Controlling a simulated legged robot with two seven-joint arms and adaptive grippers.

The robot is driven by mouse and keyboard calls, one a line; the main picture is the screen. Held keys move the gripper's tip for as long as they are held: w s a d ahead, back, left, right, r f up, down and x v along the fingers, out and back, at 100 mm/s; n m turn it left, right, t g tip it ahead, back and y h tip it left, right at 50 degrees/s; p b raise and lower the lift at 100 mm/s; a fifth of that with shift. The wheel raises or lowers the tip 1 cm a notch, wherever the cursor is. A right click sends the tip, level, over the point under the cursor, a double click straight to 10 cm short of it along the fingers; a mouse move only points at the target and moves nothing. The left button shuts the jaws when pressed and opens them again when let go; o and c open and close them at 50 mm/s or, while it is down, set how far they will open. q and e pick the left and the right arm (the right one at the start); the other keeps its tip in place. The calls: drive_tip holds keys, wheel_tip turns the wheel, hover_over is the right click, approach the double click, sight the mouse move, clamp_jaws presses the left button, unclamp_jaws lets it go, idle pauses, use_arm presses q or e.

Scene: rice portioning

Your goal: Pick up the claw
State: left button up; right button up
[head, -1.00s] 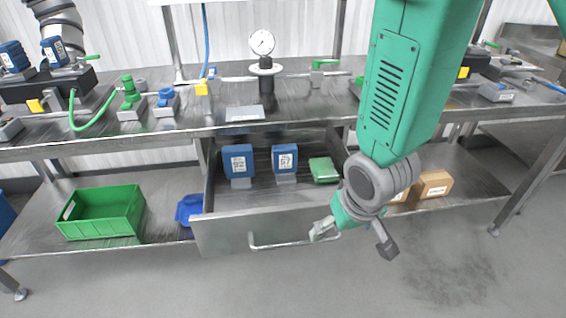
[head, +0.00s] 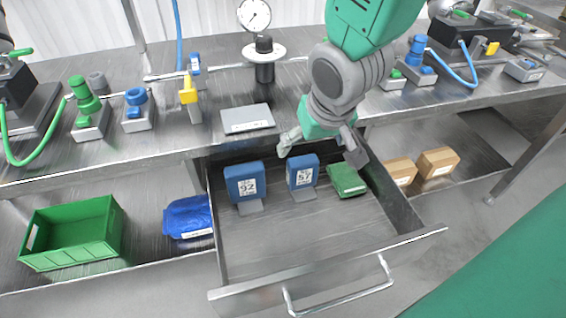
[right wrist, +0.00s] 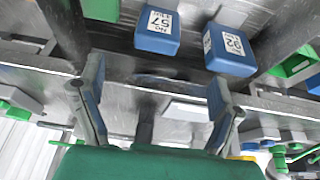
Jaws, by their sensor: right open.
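I cannot make out anything that is clearly a claw. The open drawer (head: 316,235) holds a blue block labelled 92 (head: 243,182), a blue block labelled 57 (head: 302,171) and a green packet (head: 346,179). My right gripper (head: 321,153) is open and empty, with its fingers spread over the back of the drawer, close to the 57 block and the green packet. In the right wrist view, both open fingers show with nothing between them; block 57 (right wrist: 151,27) and block 92 (right wrist: 229,49) lie beyond the fingertips. My left gripper is not visible.
The workbench edge runs just behind the drawer. On it stand a gauge (head: 254,16), a grey plate (head: 247,118) and valve fittings (head: 87,108). A green crate (head: 72,232) and blue bundle (head: 188,218) lie left on the lower shelf, cardboard boxes (head: 438,162) right.

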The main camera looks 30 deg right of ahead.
sight(301, 170)
drive_tip(key=x, duration=0.2)
drive_tip(key=d+b+x, duration=0.1)
drive_tip(key=x, duration=0.2)
drive_tip(key=b+x, duration=0.1)
drive_tip(key=x, duration=0.2)
drive_tip(key=shift+d+f, duration=0.1)
drive_tip(key=shift+d, duration=0.2)
drive_tip(key=shift+w+a+f+b, duration=0.15)
drive_tip(key=shift+a+f+b, duration=0.05)
drive_tip(key=shift+a+b, duration=0.2)
drive_tip(key=x, duration=0.1)
drive_tip(key=b+x, duration=0.1)
drive_tip(key=x, duration=0.2)
drive_tip(key=shift+a+f+b, duration=0.3)
drive_tip(key=shift+f+b, duration=0.05)
drive_tip(key=shift+f, duration=0.05)
drive_tip(key=shift+w+d+f, duration=0.1)
drive_tip(key=shift+d+f, duration=0.1)
drive_tip(key=shift+d, duration=0.15)
drive_tip(key=shift+a, duration=0.3)
drive_tip(key=c, duration=1.5)
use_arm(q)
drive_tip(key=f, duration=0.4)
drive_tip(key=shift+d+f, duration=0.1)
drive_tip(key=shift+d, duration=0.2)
use_arm(e)
drive_tip(key=shift+r, duration=0.1)
drive_tip(key=shift+c, duration=1.2)
